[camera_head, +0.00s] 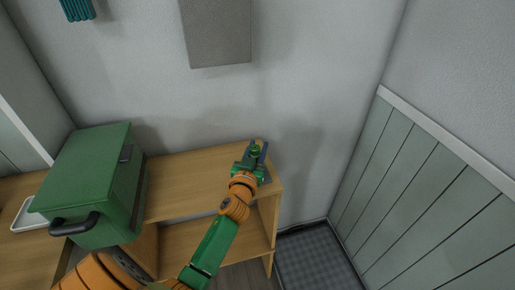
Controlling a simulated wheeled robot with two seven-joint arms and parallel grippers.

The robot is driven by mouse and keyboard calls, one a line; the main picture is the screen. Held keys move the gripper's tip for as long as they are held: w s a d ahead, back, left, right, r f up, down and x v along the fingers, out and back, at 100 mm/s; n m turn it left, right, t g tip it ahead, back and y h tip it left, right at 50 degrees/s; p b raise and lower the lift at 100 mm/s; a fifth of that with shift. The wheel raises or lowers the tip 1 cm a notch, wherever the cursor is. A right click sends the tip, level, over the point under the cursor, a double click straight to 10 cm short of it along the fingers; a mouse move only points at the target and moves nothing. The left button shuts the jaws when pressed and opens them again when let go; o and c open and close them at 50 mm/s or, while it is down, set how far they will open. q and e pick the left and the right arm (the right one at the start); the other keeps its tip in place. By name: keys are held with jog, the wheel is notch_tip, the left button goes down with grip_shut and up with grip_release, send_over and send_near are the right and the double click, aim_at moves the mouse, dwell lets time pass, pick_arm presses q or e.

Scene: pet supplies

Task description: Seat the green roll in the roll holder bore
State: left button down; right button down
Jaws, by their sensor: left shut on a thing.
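My left arm reaches in from the bottom left, and my left gripper (253,157) is over the right end of the wooden shelf top. It is shut on the green roll (254,149), which is small here and partly hidden by the gripper. A blue-grey piece, which looks like the roll holder (264,155), shows just beside the gripper at the shelf's right end. Its bore is hidden, and I cannot tell whether the roll is inside it or only above it. My right gripper is not in view.
A large green box (92,180) with a dark handle stands on the left of the wooden shelf (185,180). A white tray (27,217) lies left of it. A grey panel (217,32) hangs on the wall above. A dark checked mat (315,262) lies on the floor at right.

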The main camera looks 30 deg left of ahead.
pick_arm(q)
jog(key=shift+c, duration=2.4)
grip_release()
jog(key=shift+s, duration=0.1)
jog(key=v, duration=0.6)
jog(key=shift+s+d+f, duration=0.1)
jog(key=shift+s, duration=0.05)
jog(key=shift+s+d, duration=0.1)
jog(key=shift+s, duration=0.25)
